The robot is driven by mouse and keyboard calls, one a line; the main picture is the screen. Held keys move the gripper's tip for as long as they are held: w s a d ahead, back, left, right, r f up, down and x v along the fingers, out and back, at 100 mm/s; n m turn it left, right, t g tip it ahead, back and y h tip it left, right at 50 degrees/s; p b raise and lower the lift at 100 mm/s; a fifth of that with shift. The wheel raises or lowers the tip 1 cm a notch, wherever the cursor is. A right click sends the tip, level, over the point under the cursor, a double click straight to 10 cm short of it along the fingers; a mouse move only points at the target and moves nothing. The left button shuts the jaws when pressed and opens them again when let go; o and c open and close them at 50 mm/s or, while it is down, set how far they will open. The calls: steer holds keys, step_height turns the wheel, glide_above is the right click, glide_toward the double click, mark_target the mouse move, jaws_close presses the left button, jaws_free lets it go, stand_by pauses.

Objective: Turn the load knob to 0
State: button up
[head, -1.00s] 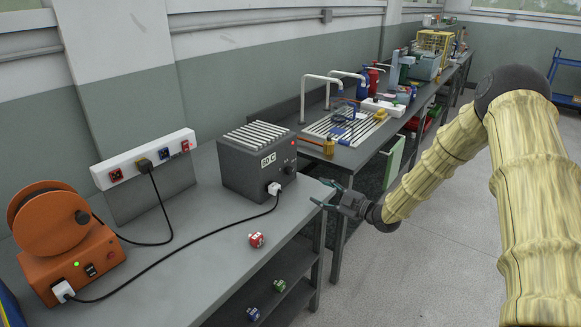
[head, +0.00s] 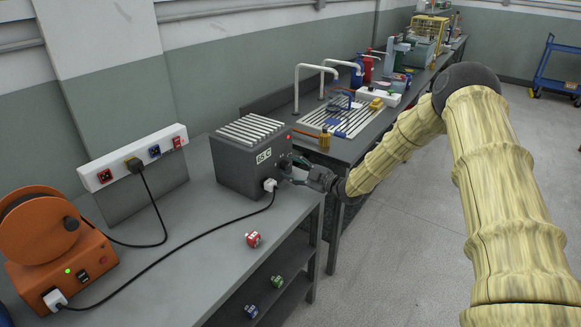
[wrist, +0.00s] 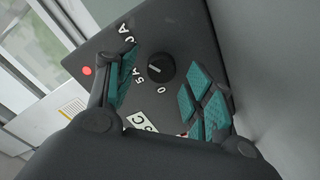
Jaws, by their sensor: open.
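The load knob (wrist: 160,68) is a round black knob on the dark front panel of a grey box (head: 243,170) with white slats on top. Its white pointer mark aims to the left side of the wrist picture, away from the printed 0 (wrist: 161,89). Marks 5 A (wrist: 137,84) and 10 A (wrist: 125,38) also show beside it. My gripper (head: 296,170) is at the panel, open, with one teal-padded finger on each side of the knob in the wrist view (wrist: 162,75). I see gaps between knob and pads. In the head view the fingers partly cover the knob.
A white plug (head: 270,184) with a black cable sits low on the box front, close under my gripper. A red lamp (wrist: 86,70) is on the panel. A red-and-white block (head: 253,239) lies on the bench. An orange reel machine (head: 55,250) stands at left.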

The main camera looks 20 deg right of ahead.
steer(key=shift+w+a, duration=0.25)
steer(key=shift+w+a+f, duration=0.1)
steer(key=shift+w+a, duration=0.05)
steer(key=shift+w, duration=0.15)
steer(key=shift+s, duration=0.1)
steer(key=shift+c, duration=1)
steer(key=c, duration=0.8)
